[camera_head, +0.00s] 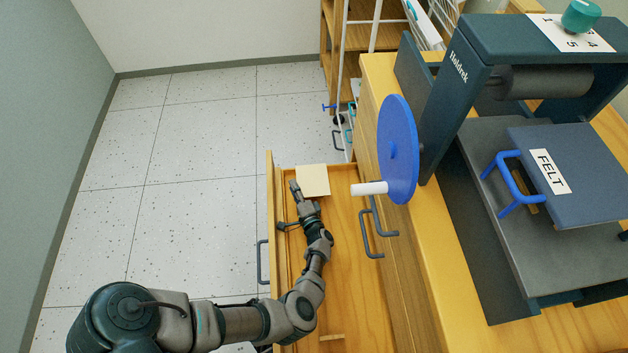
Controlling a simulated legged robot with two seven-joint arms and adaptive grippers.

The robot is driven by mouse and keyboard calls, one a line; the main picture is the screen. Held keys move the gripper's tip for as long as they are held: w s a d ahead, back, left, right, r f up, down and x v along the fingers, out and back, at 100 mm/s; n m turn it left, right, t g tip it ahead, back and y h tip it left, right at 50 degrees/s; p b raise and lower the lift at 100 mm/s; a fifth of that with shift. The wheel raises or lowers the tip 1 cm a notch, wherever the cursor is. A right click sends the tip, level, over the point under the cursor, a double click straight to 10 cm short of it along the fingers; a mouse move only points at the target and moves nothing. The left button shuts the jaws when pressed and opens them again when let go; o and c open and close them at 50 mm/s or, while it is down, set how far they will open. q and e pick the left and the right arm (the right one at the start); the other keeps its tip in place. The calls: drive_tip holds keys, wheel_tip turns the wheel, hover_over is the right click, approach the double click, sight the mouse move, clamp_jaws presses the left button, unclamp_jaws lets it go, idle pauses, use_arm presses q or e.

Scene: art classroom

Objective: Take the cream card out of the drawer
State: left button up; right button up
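The cream card (314,180) is a pale square at the far end of the open wooden drawer (355,290). I cannot tell whether it lies flat or leans on the drawer's far wall. My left arm reaches over the drawer from the lower left. My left gripper (288,206) is at the drawer's front side, just nearer than the card. Its fingers are spread apart with nothing seen between them. One finger points toward the card's left edge, and I cannot tell if it touches. My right gripper is out of view.
A press with a blue wheel (397,150) and white crank handle (369,188) stands on the cabinet at the right, the handle jutting toward the drawer. A small wooden piece (331,338) lies in the drawer's near part. The tiled floor (195,170) at the left is clear.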

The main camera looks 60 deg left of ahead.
use_arm(q)
drive_tip(key=shift+d, duration=0.1)
clamp_jaws()
drive_tip(key=shift+d+r, duration=0.1)
